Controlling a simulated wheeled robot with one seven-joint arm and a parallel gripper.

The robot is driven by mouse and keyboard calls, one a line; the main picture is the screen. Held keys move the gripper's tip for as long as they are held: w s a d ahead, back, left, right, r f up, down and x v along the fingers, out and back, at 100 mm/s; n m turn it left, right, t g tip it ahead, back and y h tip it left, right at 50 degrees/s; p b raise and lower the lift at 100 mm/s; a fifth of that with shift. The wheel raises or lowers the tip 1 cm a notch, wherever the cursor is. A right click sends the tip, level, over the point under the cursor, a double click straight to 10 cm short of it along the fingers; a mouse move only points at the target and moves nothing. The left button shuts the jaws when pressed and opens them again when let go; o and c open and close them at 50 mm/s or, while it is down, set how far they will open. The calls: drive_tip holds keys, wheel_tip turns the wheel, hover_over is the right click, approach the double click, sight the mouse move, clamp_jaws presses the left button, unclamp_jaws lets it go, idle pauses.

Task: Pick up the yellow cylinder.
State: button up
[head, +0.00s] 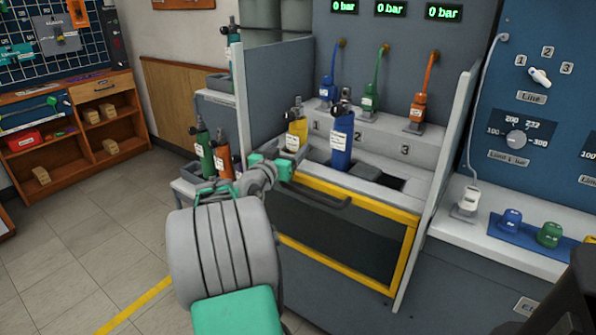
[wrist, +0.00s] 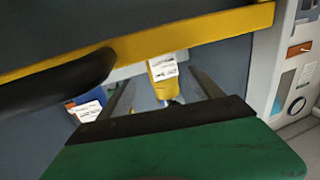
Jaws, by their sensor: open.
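The yellow cylinder (head: 297,135) stands upright in the left bench slot, with a dark valve on top and a white label. It also shows in the wrist view (wrist: 162,88), inverted, between my two dark fingers. My gripper (head: 283,165) is in front of and slightly left of the cylinder's lower part, at the bench front. The fingers are apart, and neither visibly touches the cylinder. In the wrist view, my gripper's green body (wrist: 180,150) fills the bottom. The cylinder's base is hidden in the head view.
A blue cylinder (head: 342,138) stands just right of the yellow one. Green (head: 202,150) and orange (head: 223,155) cylinders stand left. A partition (head: 435,190) bounds the right.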

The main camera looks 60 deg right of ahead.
sight(294, 138)
drive_tip(key=d, duration=0.4)
drive_tip(key=d+b, duration=0.1)
drive_tip(key=d, duration=0.2)
drive_tip(key=shift+w+r, duration=0.1)
drive_tip(key=shift+w, duration=0.2)
drive_tip(key=shift+a, duration=0.1)
clamp_jaws()
drive_tip(key=shift+r, duration=0.25)
